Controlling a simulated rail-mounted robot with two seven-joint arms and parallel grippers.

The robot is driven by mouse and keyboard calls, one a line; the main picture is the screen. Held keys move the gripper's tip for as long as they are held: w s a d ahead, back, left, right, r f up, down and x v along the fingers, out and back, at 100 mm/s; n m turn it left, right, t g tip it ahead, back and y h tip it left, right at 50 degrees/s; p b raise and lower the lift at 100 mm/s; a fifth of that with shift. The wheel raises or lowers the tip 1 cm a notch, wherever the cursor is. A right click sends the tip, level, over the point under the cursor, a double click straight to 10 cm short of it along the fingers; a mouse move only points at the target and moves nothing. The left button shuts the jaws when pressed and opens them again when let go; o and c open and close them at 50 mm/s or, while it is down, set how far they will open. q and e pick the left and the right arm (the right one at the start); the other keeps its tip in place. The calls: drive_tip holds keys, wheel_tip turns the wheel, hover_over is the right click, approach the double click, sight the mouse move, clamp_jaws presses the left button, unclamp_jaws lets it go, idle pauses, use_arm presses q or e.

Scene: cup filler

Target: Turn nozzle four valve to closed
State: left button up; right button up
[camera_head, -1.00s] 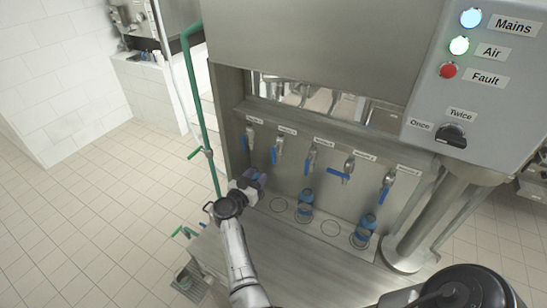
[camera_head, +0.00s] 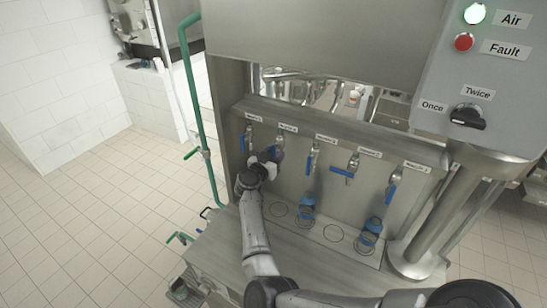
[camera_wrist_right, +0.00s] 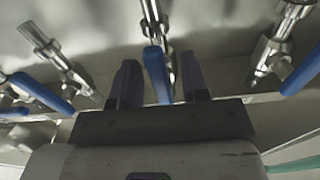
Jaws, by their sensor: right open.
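A row of metal nozzles with blue valve handles hangs on the filler's front. Counting from the left, the fourth valve (camera_head: 345,171) has its handle sideways, while the others hang more or less downward. The small labels above are too blurred to read surely. My right gripper (camera_head: 271,157) is at the second valve from the left (camera_head: 279,140), to the left of the fourth. In the right wrist view, my right gripper (camera_wrist_right: 159,64) is open, with one finger on each side of a blue handle (camera_wrist_right: 157,73); contact cannot be told. My left gripper is not in view.
Blue-topped containers stand under the third (camera_head: 307,206) and fifth (camera_head: 370,236) nozzles on the filler's ledge. A grey control box (camera_head: 480,75) with lights and a knob hangs at the right above a thick metal post (camera_head: 427,225). A green pipe (camera_head: 198,100) runs up the left side.

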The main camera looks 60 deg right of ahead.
drive_tip(key=shift+c, duration=0.4)
clamp_jaws()
drive_tip(key=shift+w, duration=0.1)
drive_tip(key=shift+w+a+r+m+b, duration=0.1)
drive_tip(key=shift+w+r+m+b, duration=0.5)
drive_tip(key=shift+m, duration=2.35)
drive_tip(key=shift+w+d+r+m+b, duration=0.2)
drive_tip(key=shift+m+b, duration=0.75)
drive_tip(key=shift+m, duration=2.05)
drive_tip(key=shift+w+a+r+m+b, duration=0.2)
drive_tip(key=shift+w+r+m+b, duration=0.45)
drive_tip(key=shift+m, duration=2.3)
drive_tip(key=shift+s, duration=0.2)
